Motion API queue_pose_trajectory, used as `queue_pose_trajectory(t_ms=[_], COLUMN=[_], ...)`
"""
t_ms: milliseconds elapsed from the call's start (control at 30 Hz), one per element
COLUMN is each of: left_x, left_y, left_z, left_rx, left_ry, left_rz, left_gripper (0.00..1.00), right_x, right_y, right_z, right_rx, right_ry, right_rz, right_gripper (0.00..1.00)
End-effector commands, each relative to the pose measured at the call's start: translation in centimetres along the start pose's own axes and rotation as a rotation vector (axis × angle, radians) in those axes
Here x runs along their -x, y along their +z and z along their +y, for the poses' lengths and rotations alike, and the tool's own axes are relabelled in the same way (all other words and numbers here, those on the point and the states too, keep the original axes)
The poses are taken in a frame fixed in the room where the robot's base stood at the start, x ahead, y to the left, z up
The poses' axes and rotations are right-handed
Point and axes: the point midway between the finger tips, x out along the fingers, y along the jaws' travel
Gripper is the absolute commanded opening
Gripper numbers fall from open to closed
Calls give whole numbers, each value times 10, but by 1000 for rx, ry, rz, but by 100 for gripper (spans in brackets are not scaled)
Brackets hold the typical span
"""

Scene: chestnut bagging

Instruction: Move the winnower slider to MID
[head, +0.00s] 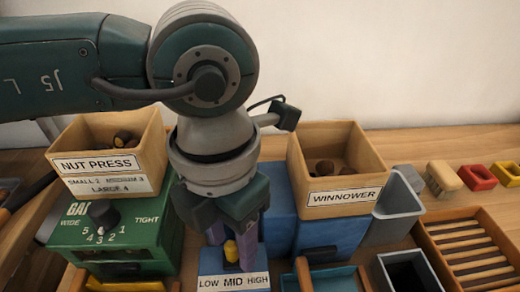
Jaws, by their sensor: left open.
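The winnower (285,215) is a blue machine with a wooden hopper labelled WINNOWER (343,196). Its slider has a yellow knob (231,251) on a blue block at the front. The white label below it (234,282) reads LOW, MID, HIGH, and the knob stands roughly above MID. My left gripper (232,246) points down over the slider, with its purple fingers on either side of the knob. It is open; I cannot tell whether a finger touches the knob. Part of the slider track is hidden by the fingers. My right gripper is not in view.
The green nut press (115,235) with a dial and wooden hopper (100,140) stands close on the left. A grey chute (395,205), a dark-lined bin (410,270) and a slatted wooden tray (470,250) are on the right. A brush and red and yellow pieces lie behind.

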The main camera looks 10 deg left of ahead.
Motion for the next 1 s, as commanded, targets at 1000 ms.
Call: queue_pose_trajectory(t_ms=[1000], left_x=[100], left_y=[0], left_z=[0], left_rx=[0], left_ry=[0], left_rz=[0], left_gripper=[50], right_x=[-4], right_y=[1], right_z=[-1], right_rx=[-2], right_ry=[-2], right_rz=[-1], right_gripper=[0])
